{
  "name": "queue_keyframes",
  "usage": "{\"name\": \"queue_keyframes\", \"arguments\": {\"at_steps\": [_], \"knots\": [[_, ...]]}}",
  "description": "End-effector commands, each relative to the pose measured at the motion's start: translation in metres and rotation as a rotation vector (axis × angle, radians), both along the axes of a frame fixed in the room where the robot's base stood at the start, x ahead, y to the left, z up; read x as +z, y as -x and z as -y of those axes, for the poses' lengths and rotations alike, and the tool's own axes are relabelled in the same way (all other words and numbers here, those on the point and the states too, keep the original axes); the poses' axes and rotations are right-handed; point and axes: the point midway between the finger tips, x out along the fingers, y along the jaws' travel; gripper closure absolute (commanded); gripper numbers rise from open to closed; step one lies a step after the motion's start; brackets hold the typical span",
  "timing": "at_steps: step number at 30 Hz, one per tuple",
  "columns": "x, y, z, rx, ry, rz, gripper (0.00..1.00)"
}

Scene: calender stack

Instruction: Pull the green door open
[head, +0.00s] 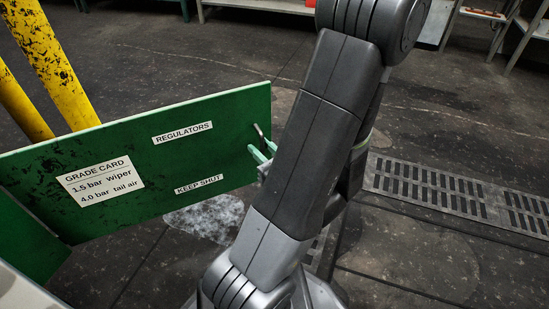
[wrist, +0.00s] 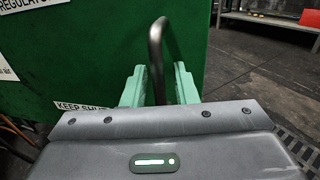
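The green door (head: 120,150) fills the left of the head view, with labels reading REGULATORS and KEEP SHUT and a grade card. It looks like a thin panel standing out over the floor, with floor showing beyond its top and below it. A dark bar handle (head: 261,133) sits near its right edge. My gripper (head: 263,152) is at this handle, partly hidden by my arm. In the wrist view, the handle (wrist: 156,50) passes between my gripper's two pale green fingers (wrist: 159,85). The fingers are apart, with a gap showing beside the bar.
Yellow scuffed posts (head: 50,62) stand behind the door at upper left. Another green panel (head: 25,240) is at lower left. A floor grating (head: 450,192) lies at right. Benches (head: 262,6) line the back. The floor between is clear.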

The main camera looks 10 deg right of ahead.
Motion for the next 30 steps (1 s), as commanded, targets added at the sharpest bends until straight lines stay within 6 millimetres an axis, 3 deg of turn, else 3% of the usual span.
{"name": "queue_keyframes", "arguments": {"at_steps": [30], "knots": [[0.001,0.110,0.058,-0.005,0.000,0.000,0.74]]}}
